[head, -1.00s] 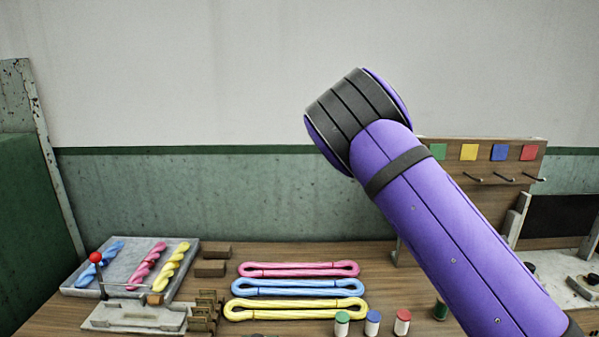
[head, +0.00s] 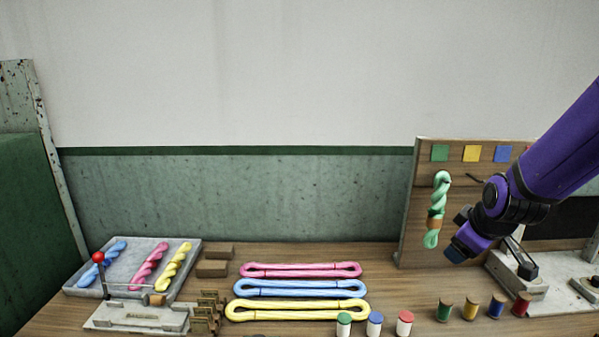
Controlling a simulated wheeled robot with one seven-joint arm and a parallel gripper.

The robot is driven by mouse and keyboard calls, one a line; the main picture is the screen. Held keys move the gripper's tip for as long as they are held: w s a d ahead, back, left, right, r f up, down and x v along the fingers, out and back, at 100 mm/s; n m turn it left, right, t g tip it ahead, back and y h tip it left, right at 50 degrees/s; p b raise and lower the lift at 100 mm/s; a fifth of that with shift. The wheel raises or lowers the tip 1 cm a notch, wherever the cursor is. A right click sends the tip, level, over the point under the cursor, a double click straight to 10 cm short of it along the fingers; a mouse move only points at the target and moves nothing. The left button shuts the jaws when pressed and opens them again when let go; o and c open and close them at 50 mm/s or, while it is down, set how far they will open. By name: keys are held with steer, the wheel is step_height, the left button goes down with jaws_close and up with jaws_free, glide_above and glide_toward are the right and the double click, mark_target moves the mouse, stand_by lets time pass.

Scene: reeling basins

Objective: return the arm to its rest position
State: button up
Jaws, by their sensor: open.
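My arm enters from the right edge, and my gripper (head: 458,234) points down and left in front of the wooden peg board (head: 408,215). Its two dark fingers are apart, with nothing seen held between them. A twisted green skein (head: 441,200) with a tan band hangs on the board under the green square (head: 439,153). The gripper is just right of the skein's lower end; I cannot tell whether they touch.
A grey tray (head: 189,266) with blue, pink and yellow twisted skeins is at left, behind a red-knobbed lever (head: 98,258). Pink, blue and yellow loops (head: 300,289) lie mid-table. Several spools (head: 471,306) and lidded jars (head: 375,323) stand in front. A metal fixture (head: 520,275) is at right.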

steer(key=s+a+r+m, duration=0.2)
steer(key=s+r, duration=0.5)
steer(key=s, duration=0.4)
steer(key=s+a+r+m+g, duration=0.1)
steer(key=s+a+r+m, duration=0.1)
steer(key=s+r+m, duration=0.3)
steer(key=shift+s+r+y, duration=0.3)
steer(key=shift+s+r, duration=1.35)
steer(key=shift+s, duration=1.45)
